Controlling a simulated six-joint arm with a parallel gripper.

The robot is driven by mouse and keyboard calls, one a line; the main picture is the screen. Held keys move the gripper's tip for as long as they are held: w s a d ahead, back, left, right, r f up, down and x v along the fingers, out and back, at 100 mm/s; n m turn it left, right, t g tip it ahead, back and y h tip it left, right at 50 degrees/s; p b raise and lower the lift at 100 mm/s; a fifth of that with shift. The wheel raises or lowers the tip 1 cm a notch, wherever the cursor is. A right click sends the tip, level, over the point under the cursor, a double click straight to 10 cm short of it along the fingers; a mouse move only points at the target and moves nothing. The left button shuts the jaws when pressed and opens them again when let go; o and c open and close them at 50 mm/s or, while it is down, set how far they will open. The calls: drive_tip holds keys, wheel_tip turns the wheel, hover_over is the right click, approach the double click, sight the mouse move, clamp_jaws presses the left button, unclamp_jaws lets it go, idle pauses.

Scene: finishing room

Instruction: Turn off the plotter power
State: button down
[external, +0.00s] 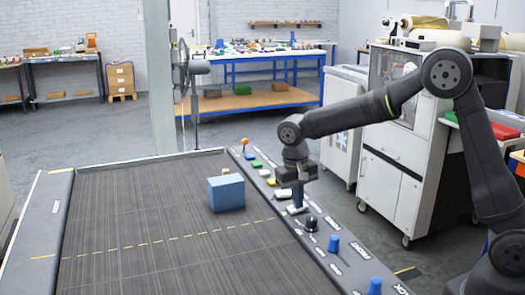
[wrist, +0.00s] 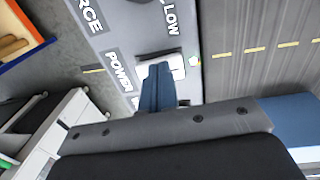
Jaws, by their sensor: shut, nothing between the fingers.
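My gripper (external: 297,207) points down over the control strip along the right side of the belt. Its fingers are shut and empty. In the wrist view the blue-grey fingertips (wrist: 158,80) lie over a white switch (wrist: 148,70) beside the printed word POWER (wrist: 120,70). The fingers cover part of this switch. I cannot tell whether they touch it or which way it is set. In the external view the gripper hides most of the switch.
A blue box (external: 226,193) sits on the dark belt (external: 140,215), left of my gripper. A white cabinet (external: 395,190) stands behind my arm.

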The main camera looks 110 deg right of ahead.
wheel_tip(320, 180, up, 14)
drive_tip(key=w, duration=0.2)
drive_tip(key=shift+w, duration=0.1)
idle(0.3)
drive_tip(key=shift+s+d+g, duration=0.2)
drive_tip(key=shift+s+g, duration=0.2)
drive_tip(key=shift+s, duration=0.3)
approach(290, 211)
drive_tip(key=s+f, duration=0.2)
drive_tip(key=f, duration=0.1)
drive_tip(key=s+f, duration=0.3)
drive_tip(key=shift+s+d, duration=0.15)
drive_tip(key=shift+d, duration=0.05)
drive_tip(key=shift+f, duration=0.1)
